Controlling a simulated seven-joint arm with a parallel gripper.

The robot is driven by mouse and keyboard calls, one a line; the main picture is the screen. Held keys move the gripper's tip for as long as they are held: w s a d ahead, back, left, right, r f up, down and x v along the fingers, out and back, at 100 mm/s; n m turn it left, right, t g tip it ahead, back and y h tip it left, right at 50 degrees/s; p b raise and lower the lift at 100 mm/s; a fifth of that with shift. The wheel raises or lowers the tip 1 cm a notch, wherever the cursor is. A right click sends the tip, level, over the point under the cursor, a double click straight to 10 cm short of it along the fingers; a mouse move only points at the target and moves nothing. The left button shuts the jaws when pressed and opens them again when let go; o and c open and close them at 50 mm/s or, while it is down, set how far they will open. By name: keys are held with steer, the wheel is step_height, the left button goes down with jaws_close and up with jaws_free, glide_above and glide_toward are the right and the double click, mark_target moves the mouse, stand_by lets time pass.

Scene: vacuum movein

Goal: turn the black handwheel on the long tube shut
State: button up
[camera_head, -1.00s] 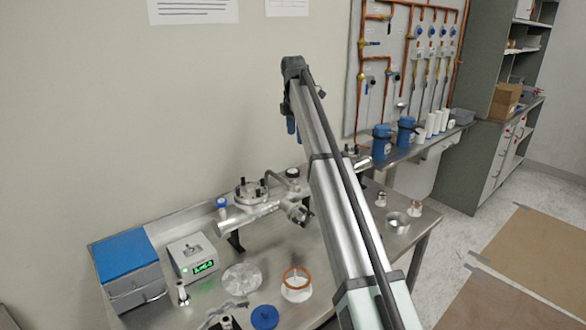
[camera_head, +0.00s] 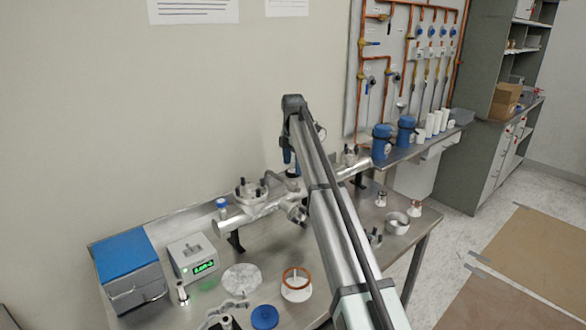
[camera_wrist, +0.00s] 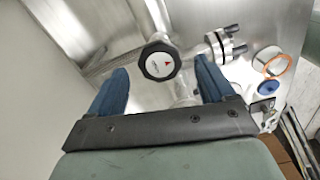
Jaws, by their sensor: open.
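The black handwheel (camera_wrist: 159,61) shows in the wrist view as a black faceted rim around a white face with a red mark. It sits on the long metal tube (camera_head: 236,222), which runs across the bench in the head view. My gripper (camera_wrist: 162,76) is open, with one blue finger on each side of the handwheel in the picture and a gap to both. In the head view my gripper (camera_head: 288,154) points down just above the handwheel, which is largely hidden there. I cannot tell whether the fingertips are level with its rim.
Flanged fittings with upright studs (camera_head: 249,189) rise from the tube left of my gripper. A blue-topped box (camera_head: 126,262), a display unit (camera_head: 193,258) and an orange-rimmed vessel (camera_head: 296,286) stand on the steel bench. The wall is close behind.

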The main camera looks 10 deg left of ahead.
steer(key=shift+f, duration=1.15)
steer(key=c, duration=1.1)
